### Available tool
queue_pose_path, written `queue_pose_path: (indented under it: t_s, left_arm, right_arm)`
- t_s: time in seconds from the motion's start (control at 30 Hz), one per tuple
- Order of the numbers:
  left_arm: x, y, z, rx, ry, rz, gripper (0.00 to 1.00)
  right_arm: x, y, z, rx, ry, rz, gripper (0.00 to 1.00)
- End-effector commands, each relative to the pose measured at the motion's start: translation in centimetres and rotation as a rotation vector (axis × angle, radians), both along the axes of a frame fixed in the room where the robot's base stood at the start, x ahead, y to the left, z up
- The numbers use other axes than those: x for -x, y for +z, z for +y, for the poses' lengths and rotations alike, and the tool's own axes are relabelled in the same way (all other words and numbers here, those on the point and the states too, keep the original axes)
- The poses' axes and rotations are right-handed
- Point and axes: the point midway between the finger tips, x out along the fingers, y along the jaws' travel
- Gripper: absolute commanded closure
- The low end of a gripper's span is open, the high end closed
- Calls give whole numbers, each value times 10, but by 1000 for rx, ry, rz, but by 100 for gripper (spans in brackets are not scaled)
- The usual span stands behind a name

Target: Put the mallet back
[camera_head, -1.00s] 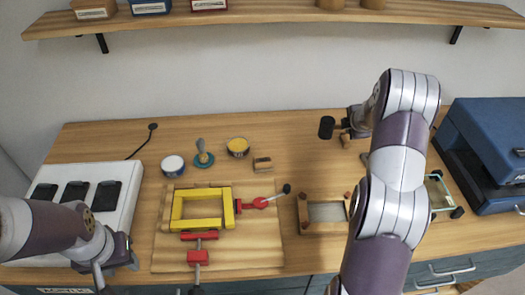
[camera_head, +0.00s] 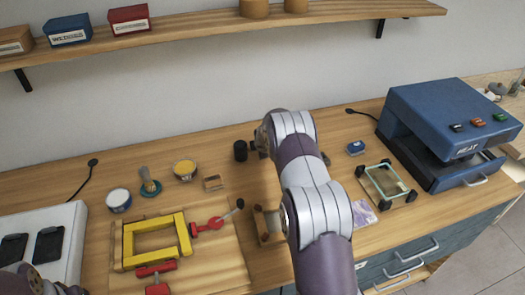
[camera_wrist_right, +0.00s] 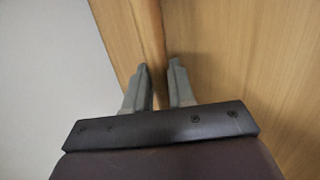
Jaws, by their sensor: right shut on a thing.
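A black cylinder (camera_head: 240,150), which looks like the mallet's head, stands at the back of the bench beside my right gripper (camera_head: 258,146). My arm hides much of the area to its right. In the right wrist view a wooden bar (camera_wrist_right: 150,35), which looks like the mallet's handle, runs up from between the fingers of my right gripper (camera_wrist_right: 160,80). The gripper is shut on it. The head does not show there. Of my left gripper (camera_head: 68,289), only a part shows at the bottom left edge; its fingertips are cut off.
A yellow frame (camera_head: 128,245) with red clamps lies on a board at the left, with tins behind it. A small frame with black corners (camera_head: 368,172) and a blue press (camera_head: 425,115) stand at the right. A shelf (camera_head: 190,35) runs above.

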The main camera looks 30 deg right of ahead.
Motion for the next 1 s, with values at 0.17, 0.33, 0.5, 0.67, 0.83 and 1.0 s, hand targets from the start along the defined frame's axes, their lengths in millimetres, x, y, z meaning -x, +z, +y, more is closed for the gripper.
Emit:
queue_pose_path:
  t_s: [0.17, 0.33, 0.5, 0.67, 0.83, 1.0]
  left_arm:
    - [0, -2, 0, 0, 0, -1, 57]
    - [0, -4, 0, 0, 0, -1, 57]
    - [0, -5, 0, 0, 0, -1, 57]
    - [0, -5, 0, 0, 0, -1, 57]
    - [0, -5, 0, 0, 0, -1, 57]
    - [0, -17, 0, 0, 0, 0, 57]
  right_arm:
    - [-1, -3, -1, 1, 0, -6, 100]
    - [-1, -5, -1, 1, 0, -5, 100]
    - [0, -7, 0, 1, 0, -2, 51]
    - [0, -7, 0, 0, 1, -2, 51]
    - [2, -2, 1, 0, 1, -2, 51]
    - [17, 15, 8, 1, 1, -4, 51]
